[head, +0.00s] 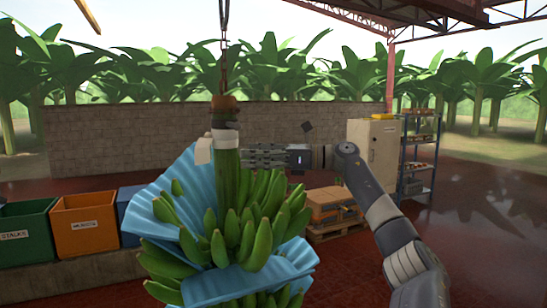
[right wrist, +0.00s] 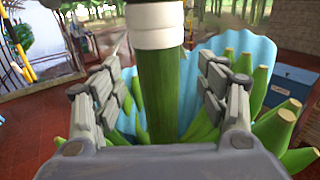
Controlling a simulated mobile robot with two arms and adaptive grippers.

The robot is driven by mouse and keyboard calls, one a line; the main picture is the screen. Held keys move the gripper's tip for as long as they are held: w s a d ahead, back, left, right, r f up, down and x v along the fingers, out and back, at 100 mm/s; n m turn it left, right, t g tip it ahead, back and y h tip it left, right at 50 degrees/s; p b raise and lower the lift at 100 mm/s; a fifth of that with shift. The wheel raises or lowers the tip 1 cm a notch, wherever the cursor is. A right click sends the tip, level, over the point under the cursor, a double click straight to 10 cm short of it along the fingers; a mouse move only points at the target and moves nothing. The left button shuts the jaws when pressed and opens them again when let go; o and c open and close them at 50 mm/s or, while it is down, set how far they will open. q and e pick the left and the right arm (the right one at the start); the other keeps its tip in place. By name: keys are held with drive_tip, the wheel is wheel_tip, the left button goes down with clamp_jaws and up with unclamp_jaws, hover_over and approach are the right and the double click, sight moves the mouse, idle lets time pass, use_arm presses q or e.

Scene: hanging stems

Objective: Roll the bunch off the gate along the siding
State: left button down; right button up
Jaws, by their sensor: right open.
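The green banana bunch (head: 245,235), partly wrapped in a blue sheet (head: 170,212), hangs from a chain (head: 224,62) in the middle of the head view. Its thick green stem (head: 226,175) has a white band and a pale tag (head: 203,150) under a brown cap (head: 224,104). My right gripper (head: 246,157) reaches in from the right at the upper stem. In the right wrist view it is open (right wrist: 160,78), with the stem (right wrist: 158,95) between its parted fingers, below the white band (right wrist: 155,30). The gate and siding cannot be made out. My left gripper is out of view.
Green (head: 26,235) and orange (head: 85,226) crates, with part of a blue one, stand on a low ledge at left. A pallet with orange boxes (head: 335,203), a cabinet (head: 378,147) and a blue shelf rack (head: 418,150) stand behind my right arm.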

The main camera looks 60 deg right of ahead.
hover_over(274, 184)
drive_tip(key=shift+f, duration=0.1)
idle(0.4)
drive_tip(key=shift+w, duration=0.1)
idle(0.5)
